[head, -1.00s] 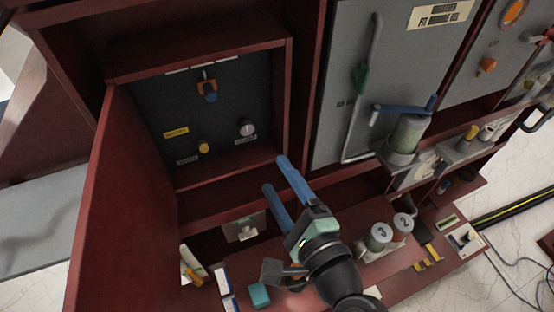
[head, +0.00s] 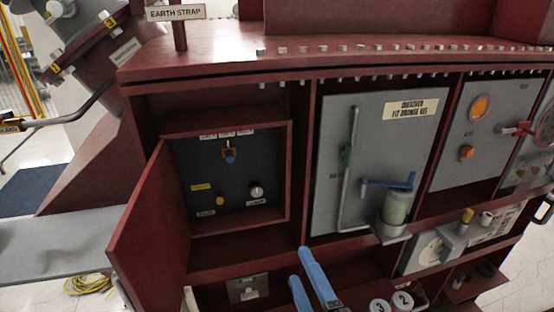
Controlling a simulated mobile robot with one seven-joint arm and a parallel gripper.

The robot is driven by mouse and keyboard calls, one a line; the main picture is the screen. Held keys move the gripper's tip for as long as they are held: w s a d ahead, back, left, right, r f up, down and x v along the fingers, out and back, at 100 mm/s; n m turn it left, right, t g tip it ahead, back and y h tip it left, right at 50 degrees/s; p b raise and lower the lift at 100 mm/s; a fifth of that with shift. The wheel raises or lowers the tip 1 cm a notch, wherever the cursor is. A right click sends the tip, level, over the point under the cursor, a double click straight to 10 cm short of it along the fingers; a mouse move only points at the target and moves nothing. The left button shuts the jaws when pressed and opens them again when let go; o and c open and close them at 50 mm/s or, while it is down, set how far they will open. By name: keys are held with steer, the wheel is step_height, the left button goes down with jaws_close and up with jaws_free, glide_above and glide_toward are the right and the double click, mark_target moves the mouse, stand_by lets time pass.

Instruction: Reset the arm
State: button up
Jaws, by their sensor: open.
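My gripper (head: 308,278) shows at the bottom of the head view, with two blue fingers pointing up and to the left. The fingers stand apart with nothing between them, so it is open and empty. It is in front of the lower part of the dark red cabinet (head: 230,254), below and right of the open compartment. The rest of my arm is cut off by the bottom edge of the picture.
The open compartment holds a dark panel (head: 236,178) with knobs; its red door (head: 150,235) swings out at left. A grey panel (head: 330,130) carries a clear canister (head: 397,207) with a blue lever (head: 388,183).

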steer(key=w+a+r+n+t, duration=0.1)
steer(key=w+r+n, duration=0.15)
steer(key=r, duration=0.35)
steer(key=w+a+r+n+t, duration=0.1)
steer(key=w+r+n, duration=0.1)
steer(key=r+n, duration=0.3)
steer(key=s+a+r+n+t+h, duration=0.1)
steer(key=s+r+n+t, duration=0.3)
steer(key=r, duration=1.1)
steer(key=s+a+r+n+t+h, duration=0.1)
steer(key=s+r+n+t+h, duration=0.3)
steer(key=r, duration=1.1)
steer(key=shift+s+a+n+t, duration=0.2)
steer(key=shift+s+n+t, duration=0.1)
steer(key=shift+s+n, duration=0.65)
